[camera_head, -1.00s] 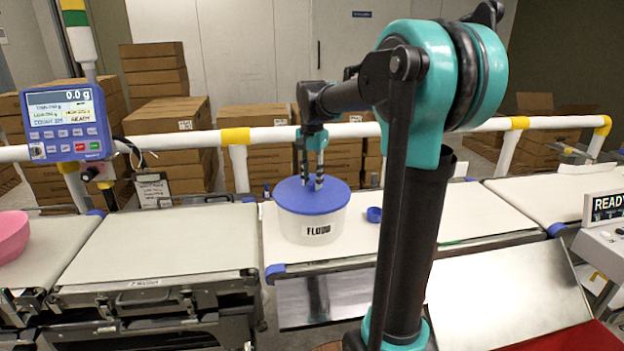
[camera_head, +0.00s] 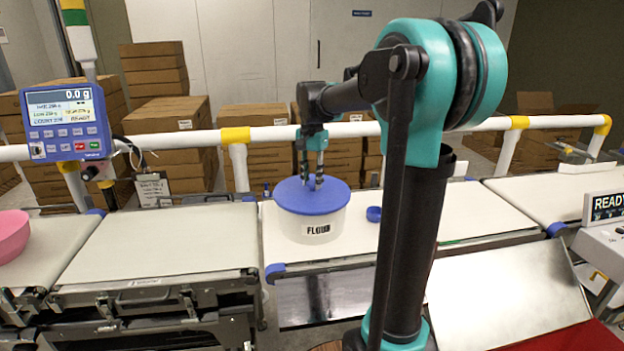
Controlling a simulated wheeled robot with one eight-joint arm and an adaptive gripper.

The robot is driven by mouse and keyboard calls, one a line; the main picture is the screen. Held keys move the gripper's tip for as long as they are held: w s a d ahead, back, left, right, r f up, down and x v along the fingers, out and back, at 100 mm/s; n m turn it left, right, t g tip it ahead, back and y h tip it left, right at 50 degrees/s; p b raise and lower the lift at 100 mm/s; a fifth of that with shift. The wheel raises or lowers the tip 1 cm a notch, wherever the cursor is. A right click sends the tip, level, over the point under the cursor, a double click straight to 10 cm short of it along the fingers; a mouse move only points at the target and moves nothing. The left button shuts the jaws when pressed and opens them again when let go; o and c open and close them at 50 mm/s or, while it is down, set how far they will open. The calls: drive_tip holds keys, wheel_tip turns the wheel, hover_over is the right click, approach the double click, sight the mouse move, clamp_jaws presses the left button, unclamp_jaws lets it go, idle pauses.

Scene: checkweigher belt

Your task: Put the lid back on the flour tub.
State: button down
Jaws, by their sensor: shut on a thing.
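The flour tub (camera_head: 322,230) is a white, round tub with a black label that reads as FLOUR. It stands upright on the belt in the middle of the view. The blue lid (camera_head: 295,197) lies over the tub's mouth and looks about level. Whether it is fully seated all round cannot be told from here. My gripper (camera_head: 312,184) points straight down over the lid's middle, its fingers shut on the lid at its top. The exact grip point is small and partly hidden by the fingers.
A small blue ring-like piece (camera_head: 374,214) lies on the belt right of the tub. A pink bowl (camera_head: 12,235) sits on the far-left belt. A white rail (camera_head: 270,134) runs behind the belts. The checkweigher display (camera_head: 66,120) stands at left. The neighbouring left belt (camera_head: 160,240) is clear.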

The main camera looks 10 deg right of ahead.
idle(0.4)
drive_tip(key=c, duration=0.6)
unclamp_jaws()
drive_tip(key=shift+r, duration=0.1)
drive_tip(key=shift+r, duration=3.4)
drive_tip(key=shift+c, duration=0.6)
clamp_jaws()
drive_tip(key=shift+f, duration=1.4)
